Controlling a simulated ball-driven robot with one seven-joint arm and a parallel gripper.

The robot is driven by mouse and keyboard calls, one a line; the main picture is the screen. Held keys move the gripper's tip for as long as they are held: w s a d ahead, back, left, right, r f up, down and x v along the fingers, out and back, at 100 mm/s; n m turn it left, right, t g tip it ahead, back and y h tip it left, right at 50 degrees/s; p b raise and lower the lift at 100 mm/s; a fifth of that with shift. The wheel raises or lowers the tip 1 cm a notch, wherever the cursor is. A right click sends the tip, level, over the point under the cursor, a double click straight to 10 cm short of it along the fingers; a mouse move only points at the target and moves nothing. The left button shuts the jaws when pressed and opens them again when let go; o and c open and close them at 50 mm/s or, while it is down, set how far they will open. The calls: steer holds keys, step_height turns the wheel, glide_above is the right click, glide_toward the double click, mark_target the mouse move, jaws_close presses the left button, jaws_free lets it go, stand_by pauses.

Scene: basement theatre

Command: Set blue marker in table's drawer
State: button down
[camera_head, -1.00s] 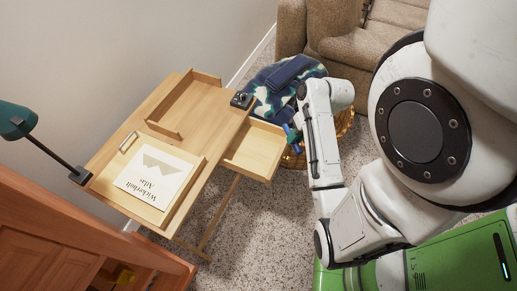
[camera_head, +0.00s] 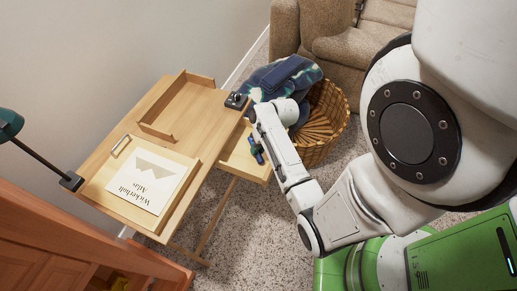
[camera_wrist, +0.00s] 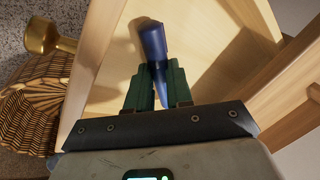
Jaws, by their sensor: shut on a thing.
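The blue marker (camera_wrist: 153,43) is held between the green fingers of my gripper (camera_wrist: 156,84) in the wrist view. In the head view the marker (camera_head: 259,158) and my gripper (camera_head: 256,148) are small, over the open drawer (camera_head: 236,162) of the wooden table (camera_head: 204,105). The wrist view shows the drawer's pale inside (camera_wrist: 203,38) below the marker, with its walls to either side. I cannot tell whether the marker touches the drawer floor. My arm hides part of the drawer in the head view.
A book (camera_head: 148,180) lies on the table, with a small dark object (camera_head: 236,100) at the table's right edge. A wicker basket (camera_head: 327,125) with a blue patterned cloth (camera_head: 282,75) stands beside the drawer. A brass object (camera_wrist: 45,37) shows at the wrist view's left.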

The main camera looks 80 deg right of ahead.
steer(key=shift+f, duration=0.35)
steer(key=shift+s+a+f, duration=0.2)
steer(key=shift+f, duration=0.4)
steer(key=c, duration=1.1)
jaws_free()
steer(key=shift+s+b, duration=0.1)
steer(key=shift+b, duration=0.2)
steer(key=shift+o, duration=0.4)
steer(key=w+p+v, duration=0.1)
steer(key=p+v, duration=0.1)
steer(key=v, duration=1.1)
steer(key=shift+d+r, duration=0.2)
steer(key=w+a+n+g, duration=0.1)
steer(key=a+n, duration=0.4)
steer(key=a, duration=0.7)
steer(key=w+a+r+n+g, duration=0.1)
steer(key=a+n, duration=0.5)
steer(key=a, duration=0.7)
steer(key=shift+w+a+r+n+g+h+p, duration=0.3)
steer(key=shift+w+g, duration=0.2)
steer(key=shift+w, duration=0.8)
